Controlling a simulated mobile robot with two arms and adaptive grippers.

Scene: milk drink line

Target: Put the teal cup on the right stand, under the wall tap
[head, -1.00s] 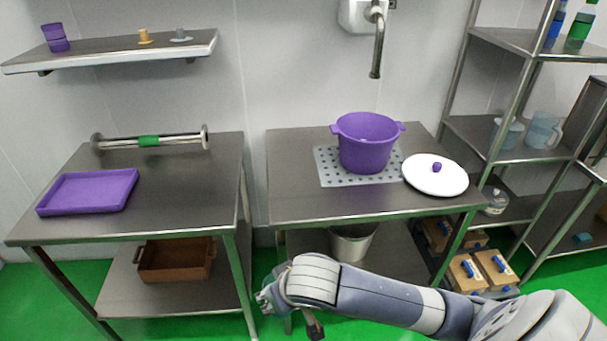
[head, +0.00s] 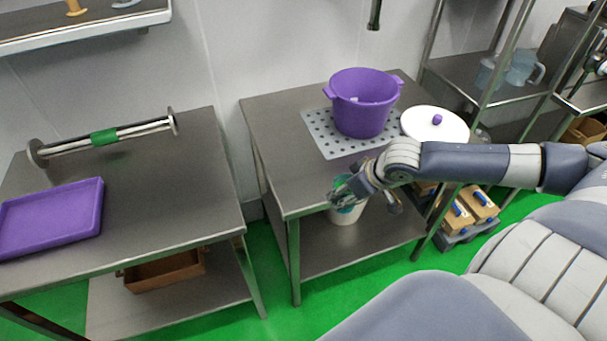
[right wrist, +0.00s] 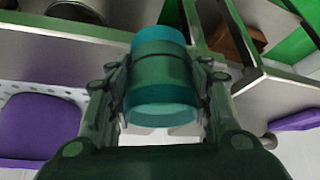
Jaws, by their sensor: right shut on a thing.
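The teal cup (right wrist: 160,85) is between the fingers of my right gripper in the right wrist view, and the gripper is shut on it. In the head view my right gripper (head: 345,192) is at the front edge of the right stand (head: 268,130), with only a little teal showing between the fingers. The stand holds a perforated grey plate (head: 322,135) with a purple pot (head: 363,105) on it. The lower end of the wall tap (head: 375,14) shows above and behind the pot. My left gripper is not in view.
A white lid with a purple knob (head: 434,124) lies right of the pot. The left part of the stand's top is bare. A left table (head: 150,190) carries a purple tray (head: 52,218) and a rail with a green band (head: 104,137). A shelf rack (head: 470,75) stands at the right.

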